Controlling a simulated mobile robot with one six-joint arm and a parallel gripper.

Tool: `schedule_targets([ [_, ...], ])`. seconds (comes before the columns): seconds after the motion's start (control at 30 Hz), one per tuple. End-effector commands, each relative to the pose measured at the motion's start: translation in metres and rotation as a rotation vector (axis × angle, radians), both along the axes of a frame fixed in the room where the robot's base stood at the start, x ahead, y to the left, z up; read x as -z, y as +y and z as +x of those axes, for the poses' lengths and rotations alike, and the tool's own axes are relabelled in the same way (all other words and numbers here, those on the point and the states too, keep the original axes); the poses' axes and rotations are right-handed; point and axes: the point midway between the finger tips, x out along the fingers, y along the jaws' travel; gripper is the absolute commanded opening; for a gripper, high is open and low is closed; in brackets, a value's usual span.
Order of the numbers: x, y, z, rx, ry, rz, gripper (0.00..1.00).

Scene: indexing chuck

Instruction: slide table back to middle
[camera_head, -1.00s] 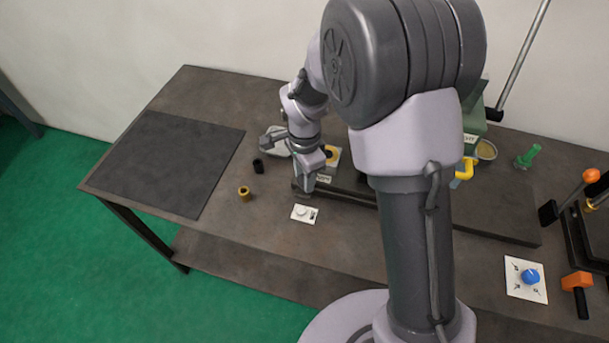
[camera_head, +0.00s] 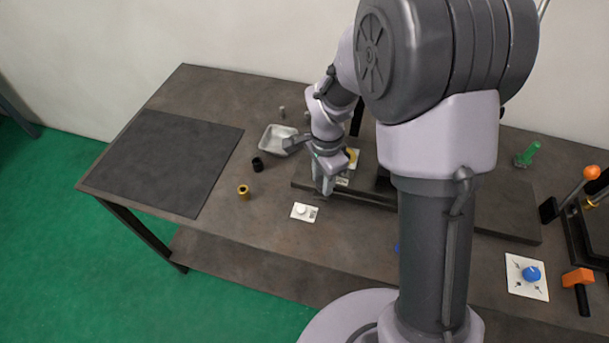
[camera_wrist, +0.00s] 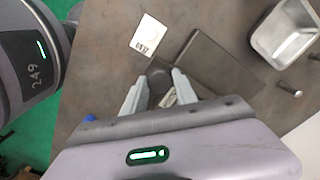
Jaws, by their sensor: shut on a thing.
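The slide table (camera_head: 365,152) is a dark block with a yellow round part (camera_head: 352,156) and a white label on its front, partly hidden behind my arm. It sits on a long dark base (camera_head: 305,184), whose bare left end shows; the base also shows in the wrist view (camera_wrist: 215,62). My gripper (camera_head: 325,190) is at the front left of the slide table. In the wrist view its fingers (camera_wrist: 158,92) are shut on a dark rounded knob (camera_wrist: 158,80). My arm hides the right part of the slide table and the middle of the base.
A white card with a round button (camera_head: 304,212) lies in front of the base. A metal tray (camera_head: 277,139), a black cup (camera_head: 258,164) and a brass ring (camera_head: 243,191) stand to the left. The dark mat (camera_head: 165,160) is clear.

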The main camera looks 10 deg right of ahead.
Motion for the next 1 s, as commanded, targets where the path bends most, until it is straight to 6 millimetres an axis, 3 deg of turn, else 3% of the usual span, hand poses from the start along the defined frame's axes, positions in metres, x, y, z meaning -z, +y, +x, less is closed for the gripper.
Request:
schedule_targets([
  [0.1,0.001,-0.032,-0.013,0.006,0.0,-0.001,0.0],
  [0.3,0.0,-0.066,-0.027,0.004,-0.001,0.0,0.0],
  [0.7,-0.001,-0.073,-0.03,0.0,-0.002,0.0,0.0],
  [0.73,-0.001,-0.073,-0.03,0.0,-0.002,0.0,0.38],
  [0.8,-0.001,-0.073,-0.03,0.0,-0.001,-0.001,0.52],
  [0.83,-0.001,-0.073,-0.03,0.0,-0.001,-0.001,0.56],
  [1.0,0.0,-0.073,-0.03,0.0,0.0,0.0,0.56],
])
